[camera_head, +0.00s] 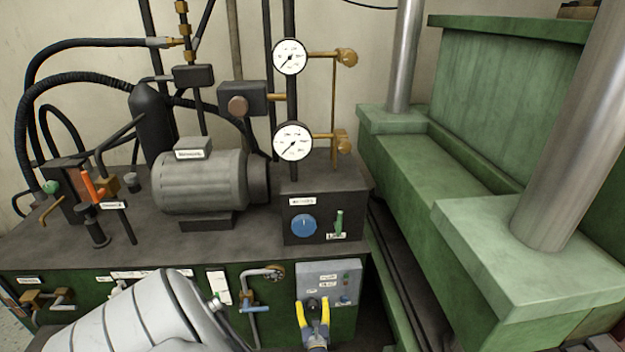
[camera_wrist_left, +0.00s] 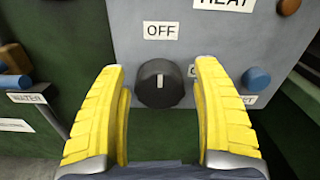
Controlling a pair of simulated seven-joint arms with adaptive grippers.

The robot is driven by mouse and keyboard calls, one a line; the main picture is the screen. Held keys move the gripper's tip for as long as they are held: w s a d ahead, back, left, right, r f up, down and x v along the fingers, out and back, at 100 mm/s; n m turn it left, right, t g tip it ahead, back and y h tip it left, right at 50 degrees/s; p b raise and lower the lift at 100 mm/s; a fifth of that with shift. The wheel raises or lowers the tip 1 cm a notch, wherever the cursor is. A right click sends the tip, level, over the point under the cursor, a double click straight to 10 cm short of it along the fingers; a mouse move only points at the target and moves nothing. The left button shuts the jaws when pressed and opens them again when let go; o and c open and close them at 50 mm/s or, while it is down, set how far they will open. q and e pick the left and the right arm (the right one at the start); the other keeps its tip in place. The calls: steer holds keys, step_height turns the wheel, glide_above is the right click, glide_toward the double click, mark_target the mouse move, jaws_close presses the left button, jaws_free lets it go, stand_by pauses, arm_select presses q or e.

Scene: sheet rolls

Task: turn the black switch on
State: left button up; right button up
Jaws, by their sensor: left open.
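The black switch (camera_wrist_left: 157,84) is a round knob with a pale pointer line on a grey panel (camera_head: 330,273). In the left wrist view its line points up, toward the OFF label (camera_wrist_left: 161,31). A second label to its right is mostly hidden by a finger. In the head view the knob is largely hidden by my gripper. My left gripper (camera_head: 313,312) has yellow fingers and is open. In the left wrist view its fingers (camera_wrist_left: 160,82) stand on either side of the knob with gaps; I cannot tell whether they reach its depth. My right gripper is not in view.
A blue button (camera_wrist_left: 256,79) sits right of the switch, and a brown-red one (camera_wrist_left: 289,5) above it. A blue-handled valve (camera_head: 254,308) is left of the panel. A blue knob (camera_head: 304,224) and green lever (camera_head: 339,222) are on the black box above. Green press machinery (camera_head: 460,190) stands at right.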

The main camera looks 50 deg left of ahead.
arm_select(q)
steer(key=c, duration=1.3)
steer(key=m, duration=0.9)
steer(key=shift+s+m, duration=0.1)
steer(key=shift+m, duration=0.2)
steer(key=m, duration=0.4)
steer(key=shift+a+m, duration=0.1)
steer(key=shift+m, duration=2)
steer(key=shift+s, duration=0.1)
